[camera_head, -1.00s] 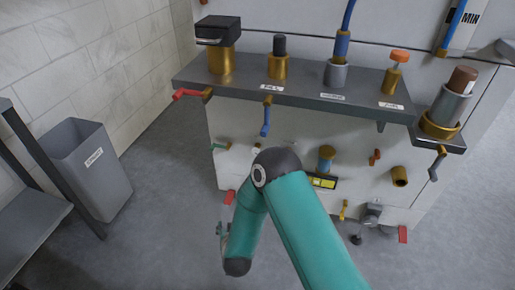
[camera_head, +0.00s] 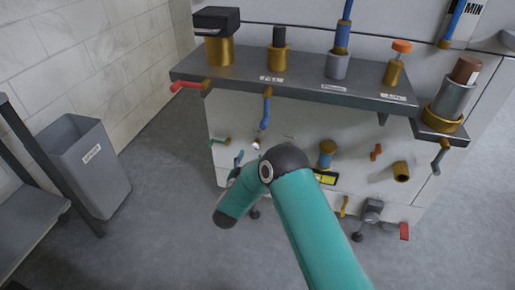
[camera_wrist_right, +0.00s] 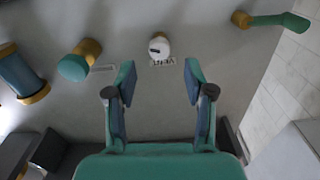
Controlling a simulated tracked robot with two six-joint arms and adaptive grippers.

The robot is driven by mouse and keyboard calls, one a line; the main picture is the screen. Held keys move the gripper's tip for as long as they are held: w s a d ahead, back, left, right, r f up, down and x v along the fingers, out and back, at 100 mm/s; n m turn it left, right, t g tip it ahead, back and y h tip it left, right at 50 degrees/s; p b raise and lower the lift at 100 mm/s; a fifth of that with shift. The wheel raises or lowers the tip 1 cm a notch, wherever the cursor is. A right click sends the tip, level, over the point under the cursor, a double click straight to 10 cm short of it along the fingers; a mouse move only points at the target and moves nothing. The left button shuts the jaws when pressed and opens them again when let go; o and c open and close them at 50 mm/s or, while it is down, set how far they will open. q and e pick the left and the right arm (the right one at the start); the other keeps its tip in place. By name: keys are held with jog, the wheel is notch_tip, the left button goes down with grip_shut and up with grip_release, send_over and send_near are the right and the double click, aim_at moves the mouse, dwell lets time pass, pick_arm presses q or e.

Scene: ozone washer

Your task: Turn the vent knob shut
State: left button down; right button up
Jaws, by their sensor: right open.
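The vent knob is a small round white knob with a dark slot on its face. It is on the pale front panel, at the upper middle of the right wrist view (camera_wrist_right: 159,47), beside an upside-down VENT label (camera_wrist_right: 164,62). It also shows small in the head view (camera_head: 256,145), just above my right arm's elbow. My right gripper (camera_wrist_right: 160,82) is open and empty, its two fingers spread below the knob in the wrist view and apart from it. In the head view the right gripper (camera_head: 238,162) is small and partly hidden by my arm. My left gripper is not in view.
A green-handled lever (camera_wrist_right: 280,20) is right of the knob in the wrist view. A brass-stemmed teal knob (camera_wrist_right: 74,66) and a blue cylinder (camera_wrist_right: 20,74) are to its left. A shelf (camera_head: 300,82) with several fittings overhangs the panel. A grey bin (camera_head: 85,165) stands left.

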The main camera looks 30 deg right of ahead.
aim_at(254, 148)
jog(key=b+x, duration=0.1)
jog(key=x, duration=0.6)
jog(key=shift+d+b, duration=0.1)
jog(key=shift+b, duration=0.25)
grip_shut()
jog(key=shift+d, duration=0.2)
jog(key=shift+a, duration=0.15)
